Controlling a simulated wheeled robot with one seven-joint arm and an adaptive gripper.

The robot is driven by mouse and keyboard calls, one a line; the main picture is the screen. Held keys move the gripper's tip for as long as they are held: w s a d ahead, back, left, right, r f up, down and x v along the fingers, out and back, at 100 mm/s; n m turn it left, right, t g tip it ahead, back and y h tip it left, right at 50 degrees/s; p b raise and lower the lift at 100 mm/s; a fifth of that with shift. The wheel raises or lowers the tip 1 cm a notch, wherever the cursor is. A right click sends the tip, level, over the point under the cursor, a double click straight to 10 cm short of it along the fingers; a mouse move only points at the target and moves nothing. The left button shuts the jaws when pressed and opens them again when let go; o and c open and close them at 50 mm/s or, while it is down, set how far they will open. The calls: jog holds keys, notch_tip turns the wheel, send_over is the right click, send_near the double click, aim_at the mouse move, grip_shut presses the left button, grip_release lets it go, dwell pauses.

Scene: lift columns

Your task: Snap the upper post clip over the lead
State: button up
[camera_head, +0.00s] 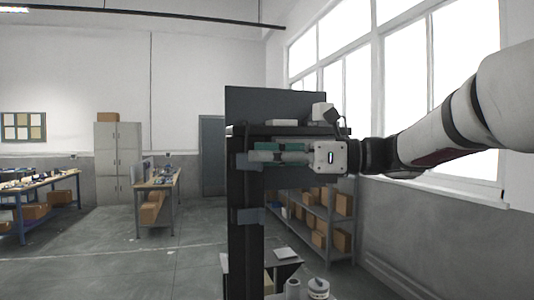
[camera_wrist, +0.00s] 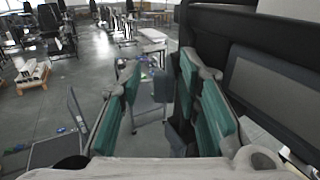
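A dark upright post (camera_head: 246,255) stands in the middle of the head view. The upper clip (camera_head: 243,161) is a blue-grey band on it, partly hidden by my gripper. A similar lower clip (camera_head: 247,215) sits further down. My gripper (camera_head: 262,151) reaches in from the right at the upper clip's height, fingers pointing left. In the wrist view, its two teal-padded fingers (camera_wrist: 158,66) stand apart. A blue-grey piece (camera_wrist: 152,92) shows in the gap; I cannot tell whether it is the clip or background. I cannot make out the lead, or whether the fingers touch anything.
A dark worktop (camera_head: 285,130) with a dark panel (camera_head: 275,104) and small items lies just above my gripper. In the wrist view, a large dark panel (camera_wrist: 275,85) is close on the right. Shelving with boxes (camera_head: 315,215) stands behind; open floor lies left.

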grip_shut()
jog(key=shift+w+d+n+g+b, duration=0.1)
jog(key=shift+w+n+g+b, duration=0.5)
jog(key=shift+g, duration=0.5)
jog(key=shift+w+d+n+g+b, duration=0.15)
jog(key=shift+n+g+b, duration=0.1)
jog(key=shift+n+g, duration=0.7)
grip_release()
jog(key=shift+s+m, duration=0.1)
jog(key=shift+m, duration=0.15)
jog(key=d, duration=0.8)
jog(key=shift+w, duration=0.25)
